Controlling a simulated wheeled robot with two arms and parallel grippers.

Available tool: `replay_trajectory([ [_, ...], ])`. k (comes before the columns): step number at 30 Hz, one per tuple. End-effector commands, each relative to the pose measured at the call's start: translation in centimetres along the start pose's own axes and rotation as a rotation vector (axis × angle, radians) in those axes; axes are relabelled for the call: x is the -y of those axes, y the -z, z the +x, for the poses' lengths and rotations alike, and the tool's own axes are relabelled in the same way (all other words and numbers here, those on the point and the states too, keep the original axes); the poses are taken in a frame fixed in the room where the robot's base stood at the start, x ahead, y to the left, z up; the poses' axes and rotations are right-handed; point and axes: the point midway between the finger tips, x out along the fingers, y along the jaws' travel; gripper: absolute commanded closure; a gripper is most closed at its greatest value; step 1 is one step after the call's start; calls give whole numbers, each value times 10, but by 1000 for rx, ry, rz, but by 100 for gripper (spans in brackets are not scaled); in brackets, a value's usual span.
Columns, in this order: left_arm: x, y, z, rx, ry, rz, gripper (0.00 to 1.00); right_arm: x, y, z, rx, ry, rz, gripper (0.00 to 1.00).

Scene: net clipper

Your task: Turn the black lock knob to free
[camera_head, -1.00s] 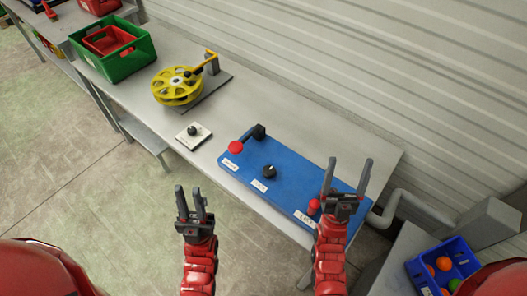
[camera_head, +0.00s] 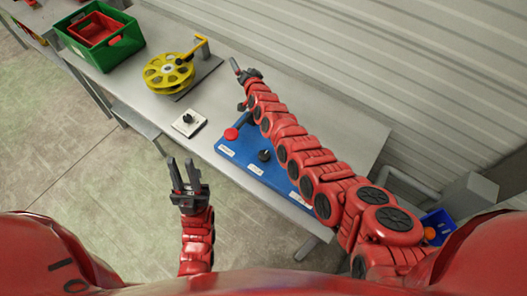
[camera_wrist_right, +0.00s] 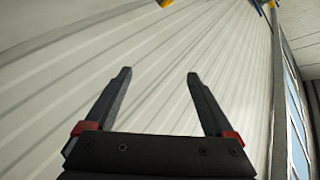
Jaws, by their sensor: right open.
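A black knob (camera_head: 187,117) sits on a small white labelled plate (camera_head: 197,125) near the table's front edge. Another black knob (camera_head: 265,155) sits on the blue panel (camera_head: 240,145), beside my right arm. I cannot tell from their labels which one is the lock knob. My right gripper (camera_head: 237,67) is beyond the blue panel, to the right of the yellow reel, high over the table's back side. In the right wrist view it is open and empty (camera_wrist_right: 159,78), facing the corrugated wall. My left gripper (camera_head: 181,164) is open and empty in front of the table, nearer than the white plate.
A yellow reel (camera_head: 168,73) with a crank stands on the table, left of my right gripper. A red button (camera_head: 231,134) is on the blue panel. My right arm hides much of the panel. A green crate (camera_head: 100,40) stands at far left. The corrugated wall (camera_head: 330,60) is behind.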

Motion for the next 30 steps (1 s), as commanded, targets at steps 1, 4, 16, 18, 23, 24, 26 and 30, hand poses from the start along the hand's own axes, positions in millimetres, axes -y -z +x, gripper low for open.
replay_trajectory([
  [1, 0, 0, 0, 0, 0, 0, 73, 20, -15, 7, 110, -7, -1, 11],
  [4, 0, 0, 0, 0, 0, 0, 73, 43, -55, 1, 344, -60, -14, 11],
  [16, 0, 0, 0, 0, 0, 0, 73, -7, -92, -162, 1004, -638, -227, 11],
  [18, 0, 0, 0, 0, 0, 0, 73, -20, -81, -189, 1047, -738, -246, 11],
  [23, 0, 0, -1, 0, 0, 0, 73, -36, -66, -221, 1087, -860, -265, 11],
  [24, 0, 0, -3, 0, 0, 0, 73, -39, -67, -223, 1090, -871, -266, 11],
  [26, 0, -1, -7, 0, 0, 0, 73, -43, -70, -224, 1093, -877, -266, 11],
  [30, -1, -4, -25, 0, 0, 0, 73, -61, -88, -220, 1096, -876, -266, 11],
])
